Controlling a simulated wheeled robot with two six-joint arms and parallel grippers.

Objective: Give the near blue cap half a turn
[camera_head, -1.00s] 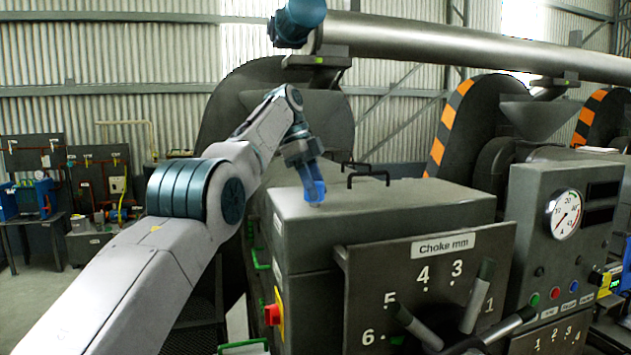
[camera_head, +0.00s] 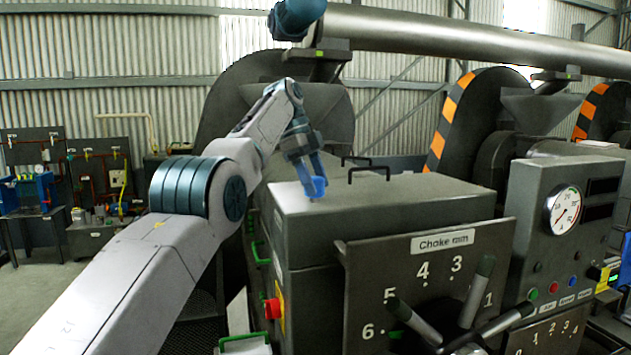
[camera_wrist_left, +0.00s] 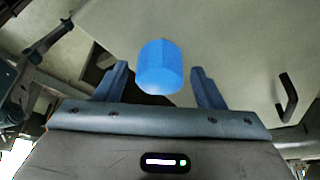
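The near blue cap (camera_head: 315,188) is at the front left of the flat grey machine top in the head view. In the left wrist view the blue cap (camera_wrist_left: 160,66) is a bright faceted cylinder between my two blue fingers. My left gripper (camera_wrist_left: 158,70) is open, with a visible gap on each side of the cap. In the head view my left gripper (camera_head: 308,172) points down at the cap and partly hides it. My right gripper is in neither view.
Black handles (camera_head: 368,174) stand on the machine top (camera_head: 420,200). A choke panel (camera_head: 425,300) with long levers is on the front. A gauge cabinet (camera_head: 560,235) stands right, and a large pipe (camera_head: 450,45) crosses above. The top right of the cap is clear.

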